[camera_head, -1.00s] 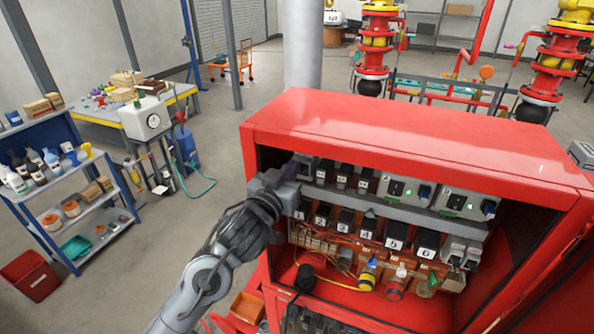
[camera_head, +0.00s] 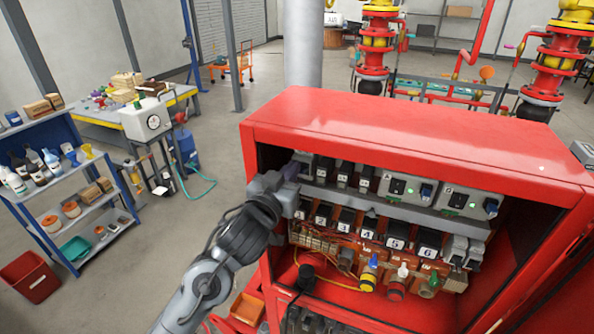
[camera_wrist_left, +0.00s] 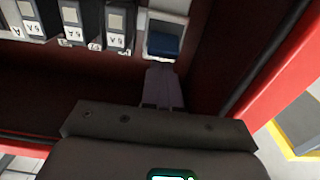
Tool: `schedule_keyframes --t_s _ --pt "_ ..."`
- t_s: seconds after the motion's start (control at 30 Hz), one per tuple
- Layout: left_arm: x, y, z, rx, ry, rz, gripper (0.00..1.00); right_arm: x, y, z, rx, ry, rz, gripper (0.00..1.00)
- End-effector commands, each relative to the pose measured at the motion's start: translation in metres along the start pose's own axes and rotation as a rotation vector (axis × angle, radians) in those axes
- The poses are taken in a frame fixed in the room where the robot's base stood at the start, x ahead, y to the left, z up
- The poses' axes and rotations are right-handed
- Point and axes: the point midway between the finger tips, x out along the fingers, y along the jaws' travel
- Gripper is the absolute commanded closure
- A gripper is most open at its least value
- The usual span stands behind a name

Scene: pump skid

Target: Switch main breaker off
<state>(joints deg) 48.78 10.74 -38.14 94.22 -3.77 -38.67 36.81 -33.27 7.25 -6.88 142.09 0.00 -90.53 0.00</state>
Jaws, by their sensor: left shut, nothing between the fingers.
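My left gripper (camera_head: 298,168) reaches into the left end of the open red cabinet (camera_head: 400,124), at the upper row of devices. In the left wrist view its fingers (camera_wrist_left: 162,80) are shut with nothing between them. The fingertips are close to a grey-framed switch with a dark blue lever (camera_wrist_left: 164,44), which looks like the main breaker. I cannot tell whether they touch. In the head view this switch is mostly hidden by the gripper. Small labelled breakers (camera_wrist_left: 116,28) sit beside it in a row. My right gripper is not in view.
Two units with green lights (camera_head: 399,186) sit farther right in the upper row. A row of numbered black blocks (camera_head: 368,227) sits below, above wiring and coloured plugs (camera_head: 402,278). The cabinet's red side edge (camera_wrist_left: 270,75) is close to the gripper.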

Motion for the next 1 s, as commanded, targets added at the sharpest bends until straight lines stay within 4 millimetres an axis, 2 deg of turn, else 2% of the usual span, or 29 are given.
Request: schedule_keyframes --t_s 0.03,0.13,0.37,1.0 --pt "0.004 0.000 0.029 0.007 -0.050 -0.004 1.00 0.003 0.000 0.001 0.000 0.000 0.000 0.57" --pt "0.004 0.000 0.032 0.006 -0.050 -0.004 1.00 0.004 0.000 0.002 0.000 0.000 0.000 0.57" --pt "-0.001 -0.001 0.023 0.004 -0.039 -0.004 1.00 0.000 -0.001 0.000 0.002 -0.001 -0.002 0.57" --pt "-0.052 -0.002 0.012 0.002 -0.030 -0.005 1.00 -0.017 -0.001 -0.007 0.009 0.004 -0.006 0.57"
